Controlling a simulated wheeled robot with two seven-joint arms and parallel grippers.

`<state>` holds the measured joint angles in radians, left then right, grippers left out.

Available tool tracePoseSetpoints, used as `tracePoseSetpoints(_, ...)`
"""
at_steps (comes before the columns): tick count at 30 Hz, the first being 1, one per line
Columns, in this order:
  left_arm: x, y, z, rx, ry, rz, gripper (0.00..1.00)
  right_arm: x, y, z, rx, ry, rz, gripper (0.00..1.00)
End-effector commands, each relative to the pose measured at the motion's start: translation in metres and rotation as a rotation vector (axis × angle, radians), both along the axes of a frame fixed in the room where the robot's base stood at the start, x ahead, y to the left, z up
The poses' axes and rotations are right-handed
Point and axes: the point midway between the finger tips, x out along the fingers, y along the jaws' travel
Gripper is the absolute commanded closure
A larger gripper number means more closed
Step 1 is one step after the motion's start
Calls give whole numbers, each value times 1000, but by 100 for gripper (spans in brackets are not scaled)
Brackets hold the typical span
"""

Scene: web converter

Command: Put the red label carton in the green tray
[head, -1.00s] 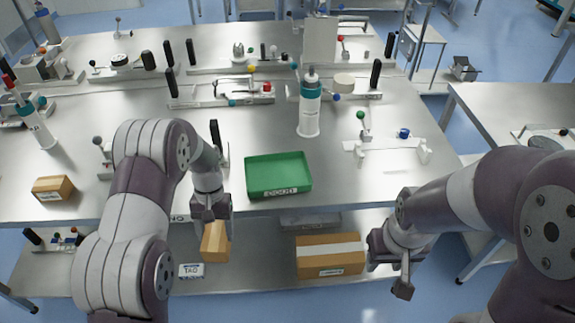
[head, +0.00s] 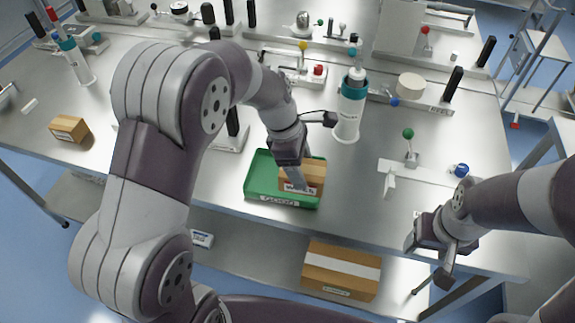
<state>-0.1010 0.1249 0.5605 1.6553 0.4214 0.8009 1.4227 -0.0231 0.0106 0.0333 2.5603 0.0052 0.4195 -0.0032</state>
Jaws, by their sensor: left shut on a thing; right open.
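The green tray (head: 255,180) lies on the near part of the metal table. My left gripper (head: 297,178) is shut on a small brown carton (head: 314,174) and holds it at the right half of the tray. The carton's front label is too small to read its colour surely. The carton overlaps the tray's inside, and I cannot tell whether it touches the tray floor. My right gripper (head: 440,250) is open and empty, at the right near the table's front edge.
A similar carton (head: 68,130) sits at the table's left. A white and teal bottle (head: 350,105) stands just behind the tray. A larger taped box (head: 342,270) is on the lower shelf. A fixture with a green knob (head: 408,134) stands to the right.

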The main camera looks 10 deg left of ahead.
Motion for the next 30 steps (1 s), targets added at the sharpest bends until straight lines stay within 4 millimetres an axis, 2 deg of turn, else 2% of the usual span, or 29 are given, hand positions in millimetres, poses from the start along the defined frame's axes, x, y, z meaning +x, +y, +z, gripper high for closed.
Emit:
tracePoseSetpoints(4, 34, 30, -24, 0, 3, 4, 65, 0, 0, 12, 0, 0, 0, 38)
tracePoseSetpoints(9, 59, 50, -44, 0, 0, -2, 65, 0, 0, 17, 0, 0, 0, 38)
tracePoseSetpoints(14, 63, 54, -57, 1, 1, -2, 65, 0, 0, 20, 0, 0, 0, 38)
tracePoseSetpoints(19, 63, 54, -86, 1, 1, -3, 65, 0, 0, 26, 0, 0, 0, 38)
tracePoseSetpoints(29, 63, 53, -92, 1, 0, -4, 65, 0, 0, 23, 0, 0, 0, 38)
tracePoseSetpoints(30, 63, 53, -91, 1, 0, -4, 19, 0, 0, 24, 0, 0, 0, 38)
